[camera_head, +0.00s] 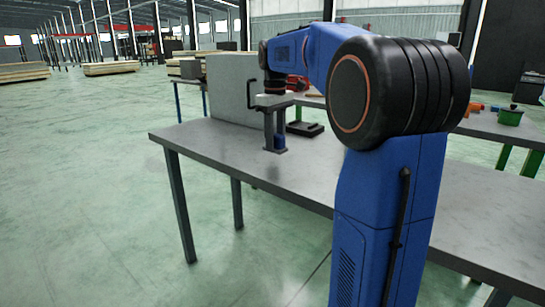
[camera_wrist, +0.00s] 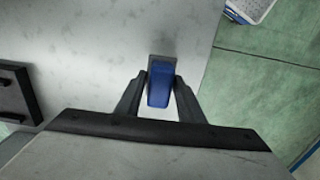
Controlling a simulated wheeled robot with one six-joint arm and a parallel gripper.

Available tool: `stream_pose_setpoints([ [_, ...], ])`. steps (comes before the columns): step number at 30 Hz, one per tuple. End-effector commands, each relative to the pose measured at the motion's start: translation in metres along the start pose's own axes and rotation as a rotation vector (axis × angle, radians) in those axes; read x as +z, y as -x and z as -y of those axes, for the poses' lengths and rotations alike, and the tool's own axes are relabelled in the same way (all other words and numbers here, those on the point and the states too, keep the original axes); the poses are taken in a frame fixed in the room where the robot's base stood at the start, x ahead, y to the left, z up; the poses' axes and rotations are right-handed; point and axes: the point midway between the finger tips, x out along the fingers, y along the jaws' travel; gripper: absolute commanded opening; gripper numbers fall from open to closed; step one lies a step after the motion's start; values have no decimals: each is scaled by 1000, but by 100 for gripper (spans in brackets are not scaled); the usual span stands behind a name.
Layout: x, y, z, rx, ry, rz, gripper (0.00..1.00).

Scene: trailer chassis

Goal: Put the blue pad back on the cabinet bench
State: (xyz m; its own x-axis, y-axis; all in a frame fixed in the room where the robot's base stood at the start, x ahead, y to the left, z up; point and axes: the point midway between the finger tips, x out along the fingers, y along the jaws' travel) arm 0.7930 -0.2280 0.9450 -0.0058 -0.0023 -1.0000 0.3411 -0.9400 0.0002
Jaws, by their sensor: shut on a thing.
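The blue pad (camera_wrist: 160,88) is a small block between the two fingers of my gripper (camera_wrist: 160,92) in the wrist view. My gripper (camera_head: 275,146) is shut on it and points down over the grey bench (camera_head: 200,139). In the head view the blue pad (camera_head: 280,143) shows low at the fingertips, close to the bench top. I cannot tell whether it touches the surface. A dark patch lies just beyond the pad on the top. I cannot tell whether this bench is the cabinet bench.
A black tray (camera_head: 306,129) lies on the bench right of my gripper; it shows at the left in the wrist view (camera_wrist: 14,95). A grey upright panel (camera_head: 228,90) stands behind. Another table at right holds a green bin (camera_head: 510,116). The bench's left end is clear.

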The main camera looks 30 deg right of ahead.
Motion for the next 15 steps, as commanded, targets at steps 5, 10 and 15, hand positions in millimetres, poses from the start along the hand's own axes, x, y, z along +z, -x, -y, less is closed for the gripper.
stream_pose_setpoints([
  [5, 0, -12, 0, 0, 0, 0, 14],
  [10, 0, -28, 0, -1, 0, 1, 14],
  [15, 0, -50, 0, -1, 0, 1, 14],
])
